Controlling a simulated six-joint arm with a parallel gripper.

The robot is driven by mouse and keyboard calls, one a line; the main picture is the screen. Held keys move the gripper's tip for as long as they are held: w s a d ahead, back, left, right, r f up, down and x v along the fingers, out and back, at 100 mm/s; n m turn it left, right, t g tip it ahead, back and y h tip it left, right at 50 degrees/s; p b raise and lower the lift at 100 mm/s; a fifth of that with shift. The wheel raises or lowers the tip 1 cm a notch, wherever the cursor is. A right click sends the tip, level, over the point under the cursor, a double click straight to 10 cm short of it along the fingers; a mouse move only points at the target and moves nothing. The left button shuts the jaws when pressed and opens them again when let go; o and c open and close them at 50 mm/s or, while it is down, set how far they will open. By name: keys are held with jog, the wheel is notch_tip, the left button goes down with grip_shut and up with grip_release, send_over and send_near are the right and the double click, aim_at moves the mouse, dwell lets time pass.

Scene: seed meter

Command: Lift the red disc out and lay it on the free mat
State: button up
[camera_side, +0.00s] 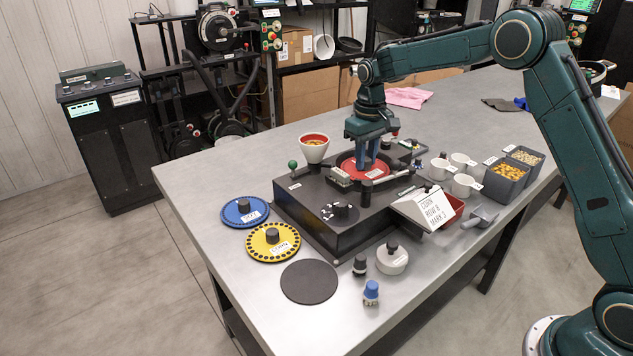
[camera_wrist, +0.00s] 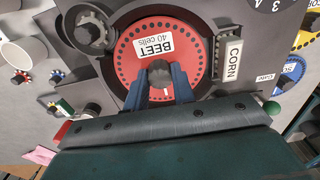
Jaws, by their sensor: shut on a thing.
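The red disc (camera_side: 347,165) lies in the round seat of the dark seed meter (camera_side: 300,208). In the wrist view the red disc (camera_wrist: 133,68) has a ring of small holes, a white label reading "BEET 40 cells" and a dark centre knob (camera_wrist: 159,70). My gripper (camera_side: 366,166) points down over the disc; in the wrist view its blue fingers (camera_wrist: 160,84) are shut on the knob from both sides. The disc looks level and within its housing; I cannot tell whether it is raised. The free mat (camera_side: 310,282), a bare dark circle, lies at the table's front left.
A yellow disc (camera_side: 270,248) and a blue disc (camera_side: 240,216) lie left of the meter. A red-and-white funnel (camera_side: 314,147) stands beside the seat. A sign (camera_side: 428,208), loose knobs (camera_side: 371,291), white cups (camera_side: 463,184) and seed bins (camera_side: 505,180) stand nearby.

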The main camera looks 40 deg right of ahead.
aim_at(366, 159)
jog(key=shift+r, duration=0.35)
jog(key=shift+r, duration=0.7)
jog(key=shift+r, duration=0.65)
jog(key=shift+r, duration=1.55)
jog(key=shift+r, duration=0.15)
